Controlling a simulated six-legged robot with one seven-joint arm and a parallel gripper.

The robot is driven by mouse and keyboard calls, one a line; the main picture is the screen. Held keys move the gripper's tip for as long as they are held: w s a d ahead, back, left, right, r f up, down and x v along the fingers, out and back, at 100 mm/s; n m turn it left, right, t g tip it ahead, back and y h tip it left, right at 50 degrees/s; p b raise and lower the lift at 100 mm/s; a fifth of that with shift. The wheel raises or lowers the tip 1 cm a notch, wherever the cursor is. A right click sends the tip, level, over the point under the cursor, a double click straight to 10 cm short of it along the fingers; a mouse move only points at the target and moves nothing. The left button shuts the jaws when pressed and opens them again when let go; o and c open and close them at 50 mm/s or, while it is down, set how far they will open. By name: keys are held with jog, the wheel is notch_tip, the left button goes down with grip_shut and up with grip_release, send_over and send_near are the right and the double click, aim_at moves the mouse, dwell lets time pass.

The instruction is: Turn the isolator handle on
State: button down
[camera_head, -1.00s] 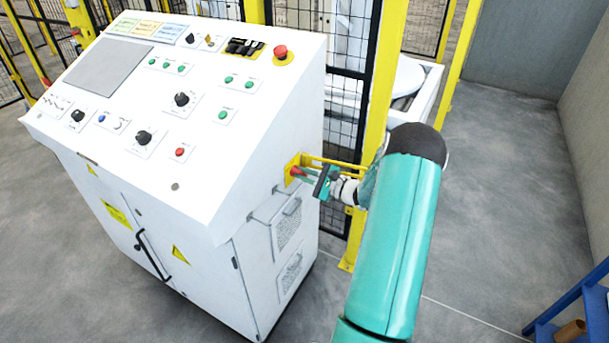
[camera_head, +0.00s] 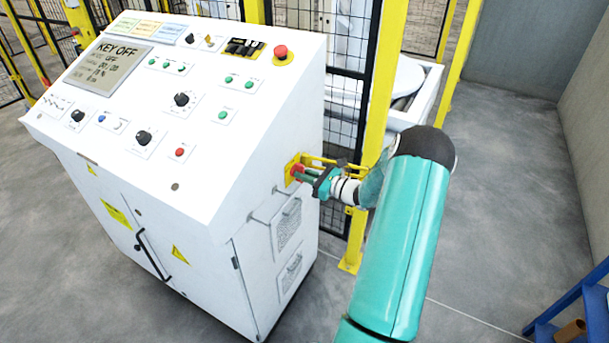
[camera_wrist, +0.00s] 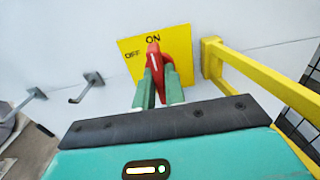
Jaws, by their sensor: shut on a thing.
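The isolator handle (camera_wrist: 153,57) is red and sits on a yellow plate (camera_wrist: 178,42) marked ON at the top and OFF at the left. In the wrist view the handle points up toward ON. My gripper (camera_wrist: 158,80) is shut on the handle, with a green finger on each side of it. In the head view my gripper (camera_head: 308,176) reaches the plate on the right side of the white control cabinet (camera_head: 225,190). The fingers hide part of the handle. The cabinet's screen (camera_head: 108,66) is lit and reads KEY OFF.
A yellow bar (camera_wrist: 240,85) stands out from the cabinet beside the plate. Hooks (camera_wrist: 86,88) stick out on its other side. A yellow post and black mesh fence (camera_head: 345,120) stand behind my arm. A blue frame (camera_head: 570,310) is at the lower right.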

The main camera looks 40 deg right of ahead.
jog(key=shift+s, duration=0.1)
dwell(0.3)
jog(key=c, duration=1.5)
grip_release()
jog(key=shift+o, duration=0.2)
jog(key=v, duration=1.3)
jog(key=shift+s, duration=0.4)
jog(key=shift+w+r, duration=0.1)
jog(key=w+a+r+n+g+y, duration=0.1)
jog(key=a+r+n+g, duration=0.35)
jog(key=a, duration=0.35)
jog(key=w+a+r+n+g+y, duration=0.1)
jog(key=a+r+n+g, duration=0.3)
jog(key=a, duration=0.5)
jog(key=w+a+r+n+g+y, duration=0.1)
jog(key=a+r+n+g, duration=0.2)
jog(key=a+n, duration=0.4)
jog(key=s+a+r+n+h, duration=0.4)
jog(key=s+a+r+n, duration=0.1)
jog(key=s+a+n, duration=0.2)
jog(key=s+a+r+n+h, duration=0.5)
jog(key=s+a+n, duration=0.3)
jog(key=a+n, duration=0.1)
jog(key=shift+a+r, duration=0.4)
jog(key=shift+a, duration=0.2)
